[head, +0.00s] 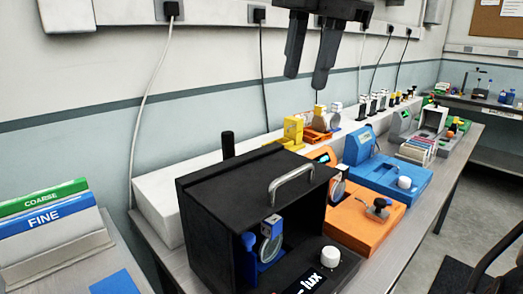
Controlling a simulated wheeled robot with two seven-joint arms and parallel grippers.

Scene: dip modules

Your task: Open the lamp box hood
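The lamp box hood (235,180) is a black box-shaped cover with a silver bar handle (291,181) on its top. The side facing the front right is open and shows a round glass disc in a blue holder (270,245) inside. My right gripper (305,80) hangs from the top of the head view, above and behind the handle in the picture. Its two dark fingers point down, with a gap between them and nothing held. It does not touch the handle. My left gripper is not in view.
A display marked "lux" (308,284) and a white knob (330,257) sit at the box's front. Orange (365,220) and blue (395,176) modules stand right of it. A rack with COARSE and FINE labels (45,208) is at left. A black post (228,143) rises behind the box.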

